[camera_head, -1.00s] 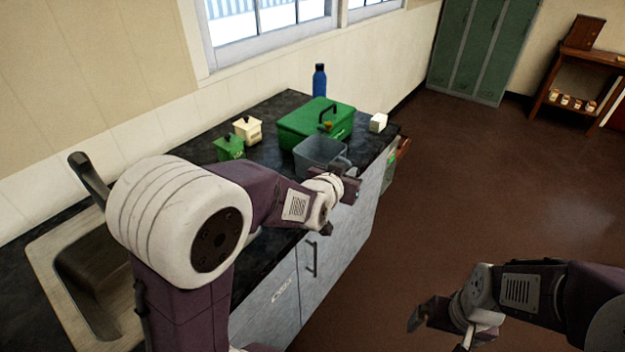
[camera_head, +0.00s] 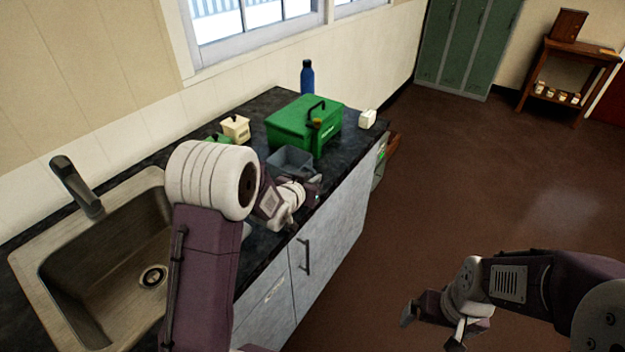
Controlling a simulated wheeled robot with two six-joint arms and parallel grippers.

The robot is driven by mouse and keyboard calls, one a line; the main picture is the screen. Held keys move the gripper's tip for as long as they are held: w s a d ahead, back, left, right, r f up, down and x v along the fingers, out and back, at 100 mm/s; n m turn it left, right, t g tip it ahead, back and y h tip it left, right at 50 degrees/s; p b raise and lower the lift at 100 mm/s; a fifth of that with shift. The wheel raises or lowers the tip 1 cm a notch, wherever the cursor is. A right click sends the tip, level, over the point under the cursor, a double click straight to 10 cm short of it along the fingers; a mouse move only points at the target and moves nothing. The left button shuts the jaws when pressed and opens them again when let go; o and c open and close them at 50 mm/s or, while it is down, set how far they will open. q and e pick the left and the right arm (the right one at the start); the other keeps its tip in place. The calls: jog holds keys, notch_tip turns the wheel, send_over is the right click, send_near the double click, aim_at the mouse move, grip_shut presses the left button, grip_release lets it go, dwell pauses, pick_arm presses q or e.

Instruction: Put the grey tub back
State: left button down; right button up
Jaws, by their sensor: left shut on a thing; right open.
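The grey tub (camera_head: 288,158) is at the worktop in front of the green box (camera_head: 305,122), to its lower left in the head view. My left gripper (camera_head: 312,182) is at the near right side of the tub and is shut on it. The wrist and fingers hide part of the tub's near side, and I cannot tell whether its base rests on the worktop. My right gripper (camera_head: 430,326) is open and empty over the floor at the lower right, well away from the counter.
A blue bottle (camera_head: 307,78) stands behind the green box. A small white block (camera_head: 367,119) is to its right, near the counter's end. A cream pot (camera_head: 236,128) and a small green pot, mostly hidden by my arm, are left. The sink (camera_head: 125,255) is at the left.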

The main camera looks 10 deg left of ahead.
pick_arm(q)
jog(key=shift+s+f, duration=0.1)
jog(key=shift+f, duration=0.05)
jog(key=c, duration=1.5)
grip_release()
